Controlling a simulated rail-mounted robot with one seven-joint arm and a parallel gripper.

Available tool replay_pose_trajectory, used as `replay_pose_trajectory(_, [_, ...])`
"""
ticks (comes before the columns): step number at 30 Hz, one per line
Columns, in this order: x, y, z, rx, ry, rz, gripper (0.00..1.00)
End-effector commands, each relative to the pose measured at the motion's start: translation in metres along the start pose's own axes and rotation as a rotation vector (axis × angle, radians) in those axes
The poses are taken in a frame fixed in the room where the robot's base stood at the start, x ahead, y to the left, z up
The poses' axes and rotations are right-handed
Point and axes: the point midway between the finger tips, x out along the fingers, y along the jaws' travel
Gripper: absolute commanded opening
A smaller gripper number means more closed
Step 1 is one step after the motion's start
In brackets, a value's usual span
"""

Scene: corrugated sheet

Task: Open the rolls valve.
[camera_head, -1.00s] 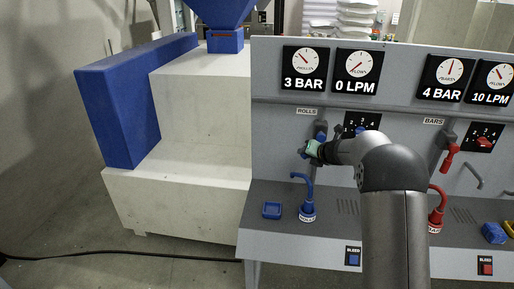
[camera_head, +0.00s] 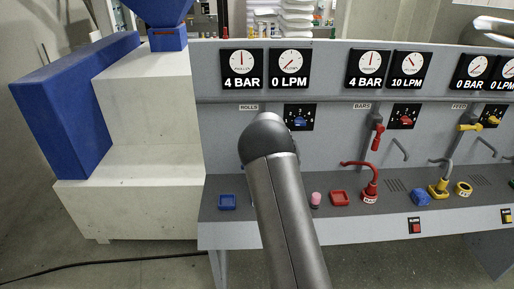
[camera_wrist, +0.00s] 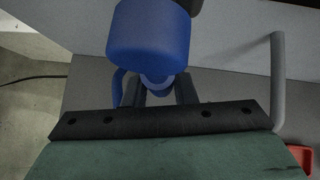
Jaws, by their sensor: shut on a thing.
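My gripper (camera_wrist: 158,92) shows in the wrist view, its two dark fingers closed around the blue rolls valve handle (camera_wrist: 148,40). The wide end of the handle rises above the fingers. In the head view my arm hides the gripper and the rolls valve, below the ROLLS label (camera_head: 248,107). The rolls pressure gauge (camera_head: 241,70) reads 4 BAR and the rolls flow gauge (camera_head: 291,70) reads 0 LPM. The blue selector dial (camera_head: 299,121) sits right of the hidden valve.
The red bars valve (camera_head: 377,135) and yellow feed valve (camera_head: 469,127) stand to the right. A blue square port (camera_head: 227,202) lies left of my arm. A grey hook (camera_wrist: 278,80) stands right of my gripper.

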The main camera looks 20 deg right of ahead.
Motion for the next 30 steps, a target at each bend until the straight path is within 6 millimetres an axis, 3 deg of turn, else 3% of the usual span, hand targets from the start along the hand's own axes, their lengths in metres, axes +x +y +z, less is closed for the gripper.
replay_pose_trajectory(11, [0.000, -0.003, -0.002, -0.008, 0.003, -0.008, 0.00])
replay_pose_trajectory(12, [0.000, -0.003, -0.002, -0.008, 0.003, -0.008, 0.27])
replay_pose_trajectory(14, [0.000, -0.003, -0.002, -0.008, 0.003, -0.008, 0.44])
replay_pose_trajectory(15, [0.000, -0.003, -0.002, -0.007, 0.003, -0.008, 0.46])
replay_pose_trajectory(25, [-0.004, -0.002, 0.000, -0.005, 0.000, -0.006, 0.46])
replay_pose_trajectory(30, [-0.027, -0.002, -0.001, -0.004, -0.002, -0.006, 0.46])
